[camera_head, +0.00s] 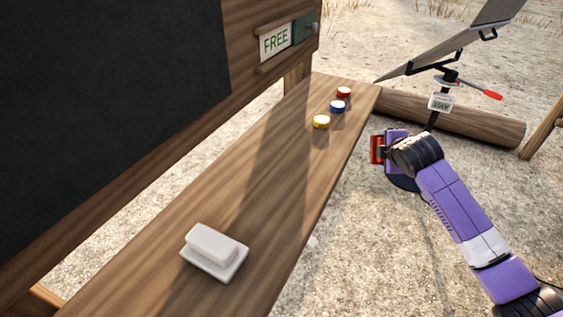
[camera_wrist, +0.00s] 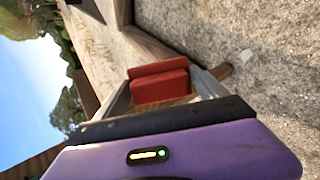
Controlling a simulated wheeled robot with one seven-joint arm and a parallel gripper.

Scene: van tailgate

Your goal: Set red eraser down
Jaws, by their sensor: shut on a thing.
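The red eraser (camera_wrist: 160,84) is held between the two fingers of my gripper (camera_wrist: 165,92) in the wrist view. In the head view the red eraser (camera_head: 377,149) shows at the left end of my purple arm, and my gripper (camera_head: 383,149) is beside the right edge of the wooden shelf (camera_head: 240,190). The eraser is apart from the shelf, out over the sandy ground side. Part of it is hidden by the gripper.
A white eraser-like block (camera_head: 214,251) lies on the near part of the shelf. Yellow (camera_head: 321,121), blue (camera_head: 338,106) and red (camera_head: 344,91) round pieces stand at its far end. The shelf's middle is clear. A log (camera_head: 480,123) and tilted panel (camera_head: 455,40) stand behind my gripper.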

